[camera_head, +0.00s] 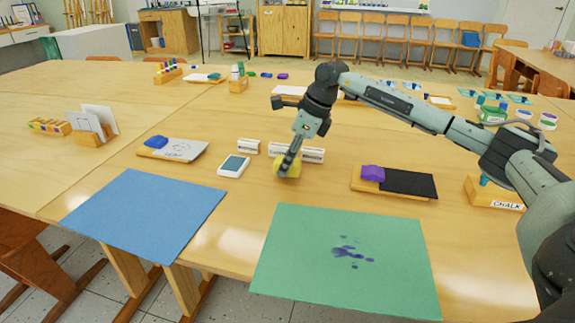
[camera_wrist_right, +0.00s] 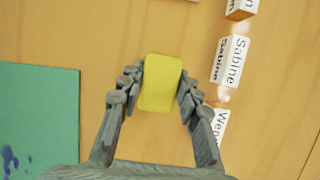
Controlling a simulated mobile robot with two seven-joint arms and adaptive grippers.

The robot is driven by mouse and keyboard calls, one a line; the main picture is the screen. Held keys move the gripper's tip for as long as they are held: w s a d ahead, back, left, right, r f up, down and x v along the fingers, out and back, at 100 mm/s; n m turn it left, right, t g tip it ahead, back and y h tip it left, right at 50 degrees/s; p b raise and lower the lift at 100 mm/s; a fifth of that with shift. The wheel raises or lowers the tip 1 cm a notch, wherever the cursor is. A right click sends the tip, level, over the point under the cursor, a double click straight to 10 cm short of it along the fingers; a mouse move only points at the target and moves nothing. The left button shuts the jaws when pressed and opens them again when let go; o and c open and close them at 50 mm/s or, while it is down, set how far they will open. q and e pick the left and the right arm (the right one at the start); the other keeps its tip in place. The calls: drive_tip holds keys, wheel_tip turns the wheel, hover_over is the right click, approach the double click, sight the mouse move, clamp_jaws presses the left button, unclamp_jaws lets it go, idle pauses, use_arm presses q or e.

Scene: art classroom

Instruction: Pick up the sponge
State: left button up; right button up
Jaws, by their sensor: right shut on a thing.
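The yellow sponge (camera_head: 281,169) is on or just above the wooden table, near its middle, in the head view. In the right wrist view the sponge (camera_wrist_right: 161,83) lies between the two fingers, which touch its sides. My right gripper (camera_head: 288,168) points down and is shut on the sponge; it also shows in the right wrist view (camera_wrist_right: 160,90). The fingers hide part of the sponge in the head view. I cannot tell whether the sponge touches the table. My left gripper is not in view.
White name blocks (camera_head: 297,153) stand just behind the sponge. A white device (camera_head: 234,166) lies to its left. A green sheet (camera_head: 345,262) with purple blots and a blue sheet (camera_head: 147,213) lie in front.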

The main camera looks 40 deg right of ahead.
sight(275, 161)
drive_tip(key=r, duration=0.1)
drive_tip(key=a+r, duration=0.1)
drive_tip(key=r, duration=0.2)
drive_tip(key=shift+w+a, duration=0.15)
drive_tip(key=shift+a, duration=0.1)
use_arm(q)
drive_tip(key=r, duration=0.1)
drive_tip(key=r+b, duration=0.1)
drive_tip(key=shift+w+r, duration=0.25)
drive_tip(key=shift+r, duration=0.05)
use_arm(e)
drive_tip(key=w+a+r, duration=0.1)
drive_tip(key=a+r, duration=0.5)
drive_tip(key=a, duration=0.4)
drive_tip(key=shift+r, duration=0.1)
